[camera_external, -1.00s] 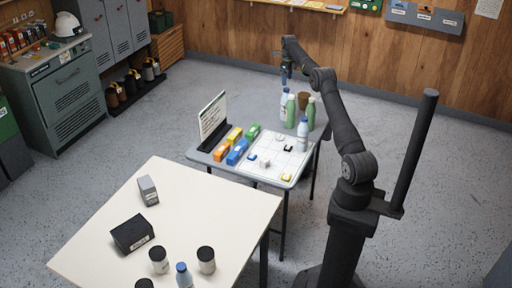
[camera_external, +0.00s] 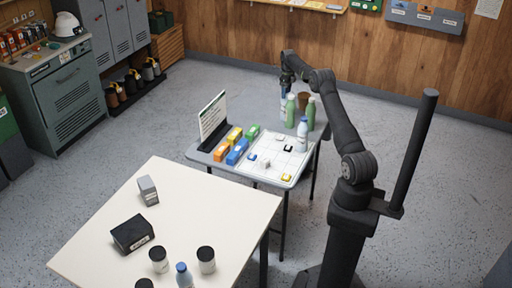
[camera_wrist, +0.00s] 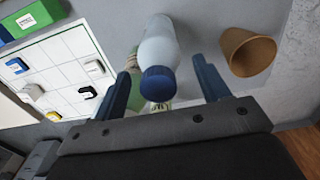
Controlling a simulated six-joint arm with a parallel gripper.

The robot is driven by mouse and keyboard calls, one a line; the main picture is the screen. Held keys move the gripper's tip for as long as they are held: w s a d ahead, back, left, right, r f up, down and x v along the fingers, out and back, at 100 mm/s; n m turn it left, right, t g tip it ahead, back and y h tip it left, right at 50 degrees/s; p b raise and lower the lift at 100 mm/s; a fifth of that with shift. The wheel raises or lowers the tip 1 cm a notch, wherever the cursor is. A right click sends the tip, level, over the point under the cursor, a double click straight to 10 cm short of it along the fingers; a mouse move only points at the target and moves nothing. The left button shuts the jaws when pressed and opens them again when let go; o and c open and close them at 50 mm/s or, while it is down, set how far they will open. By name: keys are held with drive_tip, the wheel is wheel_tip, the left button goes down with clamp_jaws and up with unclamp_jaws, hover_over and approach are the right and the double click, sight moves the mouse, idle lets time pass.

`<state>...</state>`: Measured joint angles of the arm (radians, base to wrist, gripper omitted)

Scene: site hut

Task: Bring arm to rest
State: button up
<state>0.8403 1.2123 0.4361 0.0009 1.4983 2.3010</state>
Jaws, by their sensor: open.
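In the external view my gripper (camera_external: 287,84) is at the far side of the small grey table (camera_external: 200,157), just above a pale bottle (camera_external: 283,104) at the back. In the wrist view my gripper (camera_wrist: 166,86) is open, with blue fingers apart. The pale bottle with a blue cap (camera_wrist: 159,84) shows between the fingers. I cannot tell whether either finger touches it. A brown cup (camera_wrist: 247,52) stands right of the fingers in the wrist view.
Green bottles (camera_external: 290,112) and another blue-capped bottle (camera_external: 302,136) stand close by. A white grid board (camera_external: 270,168) with small blocks, coloured boxes (camera_external: 236,154) and an upright sign (camera_external: 213,117) share the table. A larger cream table (camera_external: 190,195) is nearer.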

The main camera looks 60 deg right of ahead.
drive_tip(key=r, duration=0.3)
drive_tip(key=shift+s+d+r, duration=0.15)
drive_tip(key=shift+s+r, duration=0.15)
drive_tip(key=shift+s, duration=0.05)
drive_tip(key=s+d+r, duration=0.2)
drive_tip(key=s+r, duration=0.5)
drive_tip(key=s, duration=0.4)
wheel_tip(320, 180, up, 10)
drive_tip(key=w+a, duration=0.1)
drive_tip(key=shift+w+r, duration=0.25)
drive_tip(key=shift+w, duration=0.1)
